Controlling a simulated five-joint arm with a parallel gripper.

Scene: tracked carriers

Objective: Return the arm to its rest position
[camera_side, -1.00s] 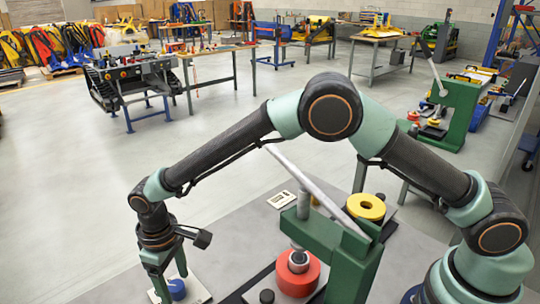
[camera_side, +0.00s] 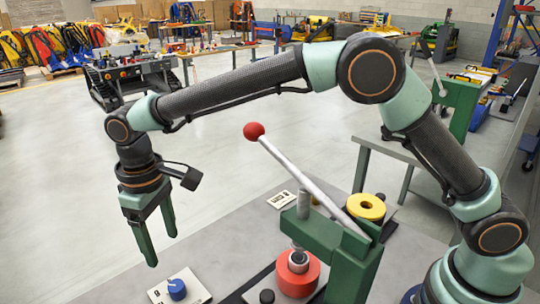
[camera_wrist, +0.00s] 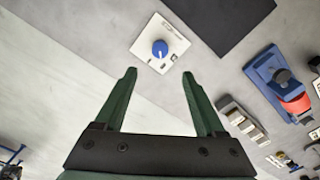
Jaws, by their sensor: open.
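My gripper (camera_side: 162,249) is open and empty, pointing down above the left edge of the grey table in the side view. A blue knob (camera_side: 177,289) on a white plate (camera_side: 196,292) lies on the table below it, apart from the fingers. In the wrist view my gripper (camera_wrist: 157,74) shows two spread green fingers with nothing between them. The blue knob (camera_wrist: 159,48) and its white plate (camera_wrist: 178,44) lie beyond the fingertips.
A green lever press (camera_side: 352,262) with a red-balled lever (camera_side: 254,131) stands right of my gripper, over a red round part (camera_side: 298,279). A yellow ring (camera_side: 366,207) sits behind it. A dark mat (camera_wrist: 222,18) lies at the top of the wrist view. Open floor lies left of the table.

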